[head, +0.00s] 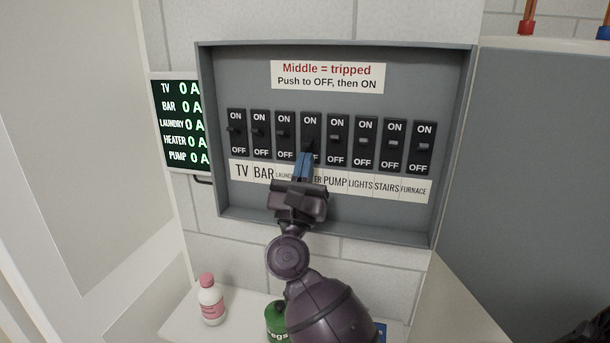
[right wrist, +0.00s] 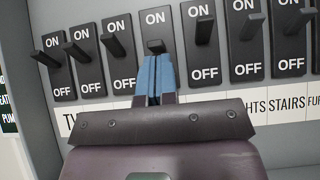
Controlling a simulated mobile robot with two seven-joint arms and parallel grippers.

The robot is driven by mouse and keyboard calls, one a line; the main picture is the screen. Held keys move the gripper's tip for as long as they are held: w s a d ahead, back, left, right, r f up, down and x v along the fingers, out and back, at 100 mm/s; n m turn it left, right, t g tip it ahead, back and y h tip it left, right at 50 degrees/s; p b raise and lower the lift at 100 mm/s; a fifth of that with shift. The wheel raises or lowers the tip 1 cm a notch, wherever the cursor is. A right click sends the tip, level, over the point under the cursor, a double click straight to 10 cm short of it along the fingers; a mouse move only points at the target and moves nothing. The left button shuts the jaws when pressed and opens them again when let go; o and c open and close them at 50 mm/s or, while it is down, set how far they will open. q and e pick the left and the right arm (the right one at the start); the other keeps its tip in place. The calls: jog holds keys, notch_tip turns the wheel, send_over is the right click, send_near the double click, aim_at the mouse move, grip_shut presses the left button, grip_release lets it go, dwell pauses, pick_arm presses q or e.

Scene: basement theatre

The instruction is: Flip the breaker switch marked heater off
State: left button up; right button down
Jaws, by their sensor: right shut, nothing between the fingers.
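The heater breaker (head: 311,123) is the fourth black switch from the left in the grey panel box (head: 226,205). Its label below is mostly covered by my right gripper; only "ER" shows. My right gripper (head: 305,158) is shut and empty, its blue fingertips at the lower part of this breaker. In the right wrist view the fingertips (right wrist: 155,62) sit just below the heater lever (right wrist: 155,46); I cannot tell whether they touch it. The lever's exact position is hard to read. My left gripper is not in view.
Other breakers stand close on both sides, such as laundry (head: 286,132) and pump (head: 336,140). A sign (head: 327,77) reads "Middle = tripped". A display (head: 178,124) shows 0 A on every line. A pink-and-white bottle (head: 211,300) and green can (head: 277,322) stand below.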

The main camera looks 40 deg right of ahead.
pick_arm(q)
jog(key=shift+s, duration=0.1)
pick_arm(e)
jog(key=shift+r, duration=0.3)
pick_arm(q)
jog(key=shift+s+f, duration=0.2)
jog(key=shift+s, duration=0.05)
